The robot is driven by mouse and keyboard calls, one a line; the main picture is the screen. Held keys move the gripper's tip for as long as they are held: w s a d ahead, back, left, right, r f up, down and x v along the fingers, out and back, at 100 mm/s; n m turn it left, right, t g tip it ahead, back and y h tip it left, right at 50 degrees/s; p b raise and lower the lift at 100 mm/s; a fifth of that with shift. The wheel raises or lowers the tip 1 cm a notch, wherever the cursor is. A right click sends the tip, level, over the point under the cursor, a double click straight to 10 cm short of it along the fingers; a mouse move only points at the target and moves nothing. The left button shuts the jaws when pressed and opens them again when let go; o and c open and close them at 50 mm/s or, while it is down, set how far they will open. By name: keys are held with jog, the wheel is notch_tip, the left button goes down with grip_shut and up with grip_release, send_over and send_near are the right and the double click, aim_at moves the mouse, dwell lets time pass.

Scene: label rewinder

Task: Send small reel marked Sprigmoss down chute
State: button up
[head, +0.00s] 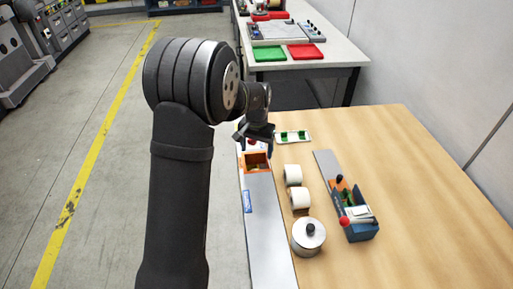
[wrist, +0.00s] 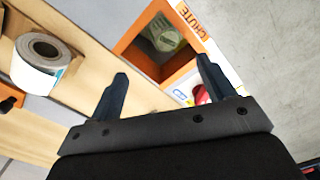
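My gripper (head: 256,146) is open and empty, just above the orange-framed chute (head: 257,168). In the wrist view my gripper's fingers (wrist: 163,82) are spread, with the chute's orange frame (wrist: 124,45) beyond them and the word CHUTE beside it. A round, pale greenish thing shows down inside the opening; I cannot tell whether it is a reel. Two white reels stand on the table, a rear one (head: 293,174) and a front one (head: 301,197). One white reel (wrist: 40,50) also shows at left in the wrist view. I cannot read the name Sprigmoss on any reel.
A silver lidded canister (head: 308,240) stands in front of the reels. A blue device (head: 360,230) with a red knob is to their right. A white tray with green parts (head: 293,136) lies behind. A red button (wrist: 201,94) is by the chute. The table's right side is clear.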

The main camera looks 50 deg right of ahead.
notch_tip(320, 180, up, 18)
jog(key=shift+f, duration=0.25)
dwell(0.4)
jog(key=shift+f, duration=0.15)
dwell(0.5)
notch_tip(320, 180, down, 16)
dwell(0.7)
jog(key=shift+f, duration=0.1)
